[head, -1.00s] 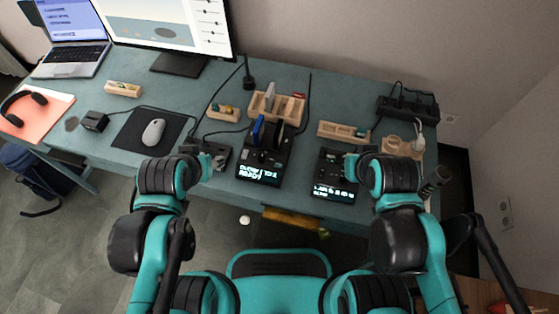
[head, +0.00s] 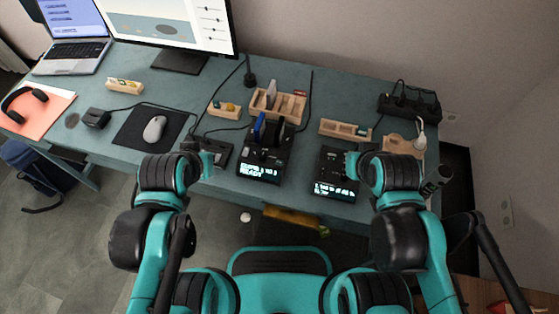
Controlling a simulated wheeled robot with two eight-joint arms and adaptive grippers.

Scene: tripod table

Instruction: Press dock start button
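The dock (head: 262,168) is a black box with a lit text screen near the table's front edge. A blue item and a dark item stand upright in its top. I cannot make out its start button. A second black device (head: 334,186) with a lit screen stands to its right. My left gripper (head: 205,160) is left of the dock, over a flat black device (head: 220,150). My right gripper (head: 352,163) is at the right side of the second device. Both grippers are small and partly hidden by my arms, so their opening cannot be judged.
A wooden slotted holder (head: 288,107) stands behind the dock. Wooden trays (head: 345,130), a mouse (head: 154,128) on a black pad, a monitor, a laptop and a power strip (head: 408,106) share the table (head: 230,80). Cables cross the tabletop.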

